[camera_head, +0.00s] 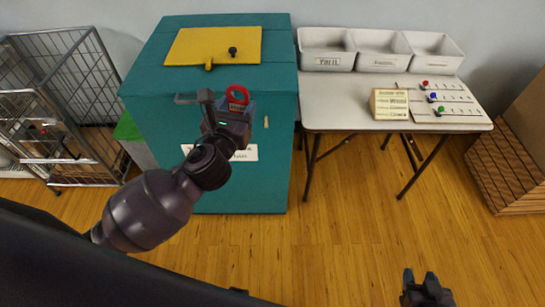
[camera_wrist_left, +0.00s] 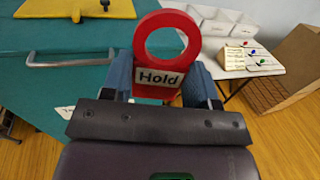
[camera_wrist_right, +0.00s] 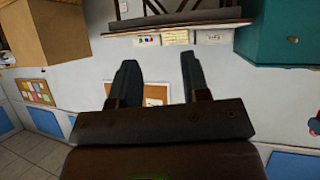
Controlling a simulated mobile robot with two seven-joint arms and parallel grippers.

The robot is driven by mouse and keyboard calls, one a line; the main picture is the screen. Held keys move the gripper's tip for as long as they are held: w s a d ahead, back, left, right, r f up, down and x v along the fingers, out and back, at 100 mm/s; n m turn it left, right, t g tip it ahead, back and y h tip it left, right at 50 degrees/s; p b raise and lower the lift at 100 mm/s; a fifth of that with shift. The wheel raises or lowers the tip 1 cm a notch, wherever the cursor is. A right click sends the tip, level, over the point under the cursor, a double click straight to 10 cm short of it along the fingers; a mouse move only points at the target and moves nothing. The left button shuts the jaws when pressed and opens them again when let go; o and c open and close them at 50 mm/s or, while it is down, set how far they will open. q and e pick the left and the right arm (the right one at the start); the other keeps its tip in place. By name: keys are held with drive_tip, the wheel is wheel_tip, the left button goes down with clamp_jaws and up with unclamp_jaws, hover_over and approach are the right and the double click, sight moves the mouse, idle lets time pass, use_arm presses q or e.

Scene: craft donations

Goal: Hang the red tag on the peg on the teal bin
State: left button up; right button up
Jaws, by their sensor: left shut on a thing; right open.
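My left gripper (camera_head: 234,108) is shut on the red tag (camera_head: 237,97), a ring with a label reading "Hold" below it. In the left wrist view the red tag (camera_wrist_left: 166,48) stands upright between the fingers, its hole open. The teal bin (camera_head: 265,180) stands behind the gripper. A short pale wooden peg (camera_head: 266,121) sticks out of its front, just right of and slightly below the tag in the head view; the two look apart. The peg also shows in the right wrist view (camera_wrist_right: 292,40). My right gripper (camera_head: 420,276) is open and empty, low at the right.
The bin has a yellow lid (camera_head: 215,45) with a black knob (camera_head: 232,51) and a grey front handle (camera_head: 186,98). A wire cage (camera_head: 65,100) stands left. The front floor is clear.

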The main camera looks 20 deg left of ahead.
use_arm(q)
drive_tip(key=w+d+f+b, duration=0.1)
drive_tip(key=w+f+b, duration=0.3)
drive_tip(key=f, duration=0.5)
drive_tip(key=w+d+f+b, duration=0.1)
drive_tip(key=w+f+b, duration=0.1)
drive_tip(key=f+b, duration=0.45)
drive_tip(key=w+d+f+b, duration=0.1)
drive_tip(key=w+f+b, duration=0.2)
drive_tip(key=f, duration=0.7)
drive_tip(key=shift+w+a+f+b, duration=0.2)
drive_tip(key=shift+w+a+b, duration=0.25)
drive_tip(key=shift+w, duration=1.15)
drive_tip(key=shift+w+a+f+b, duration=0.25)
drive_tip(key=shift+w+b, duration=0.25)
drive_tip(key=shift+w, duration=1.05)
drive_tip(key=shift+w+a+f+b, duration=0.15)
drive_tip(key=shift+w+a+b, duration=0.3)
drive_tip(key=shift+w, duration=1.15)
drive_tip(key=shift+w+a+f, duration=0.15)
drive_tip(key=shift+w+f, duration=0.1)
drive_tip(key=shift+w, duration=0.25)
use_arm(e)
wheel_tip(320, 180, down, 18)
drive_tip(key=s+g, duration=0.2)
drive_tip(key=shift+r, duration=0.15)
use_arm(q)
drive_tip(key=o, duration=1)
drive_tip(key=shift+w, duration=0.1)
